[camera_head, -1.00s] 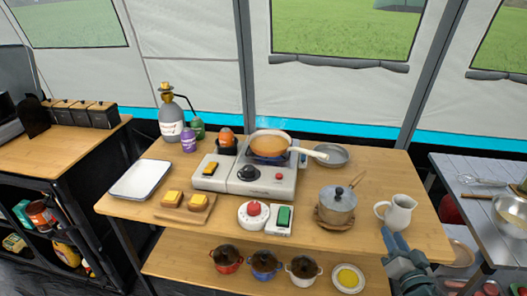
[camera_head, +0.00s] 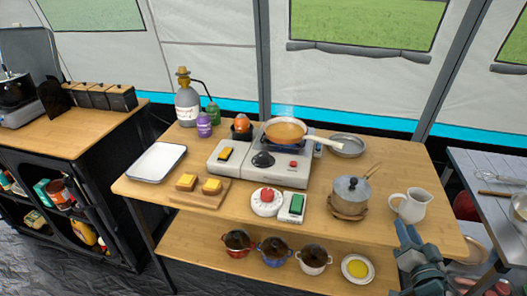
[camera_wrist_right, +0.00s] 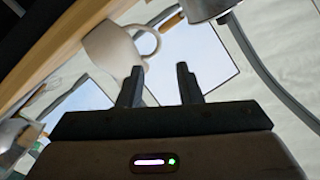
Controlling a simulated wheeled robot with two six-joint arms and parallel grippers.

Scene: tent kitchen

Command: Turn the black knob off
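The black knob (camera_head: 263,160) is on the front of the white and grey camping stove (camera_head: 288,178), left of a red button (camera_head: 293,164). A pan (camera_head: 286,132) with an orange-brown content sits on the stove's burner. My right gripper (camera_head: 407,232) is at the table's front right edge, below the white pitcher and well away from the knob. In the right wrist view my right gripper (camera_wrist_right: 160,85) has its two fingers apart with nothing between them. The knob does not show in that view. My left gripper is out of view.
A white pitcher (camera_head: 410,206) stands close to my right gripper. A lidded pot (camera_head: 351,192) is left of it. A red-topped timer (camera_head: 266,202) and a green-topped device (camera_head: 291,208) stand before the stove. A lower shelf (camera_head: 195,246) holds small pots.

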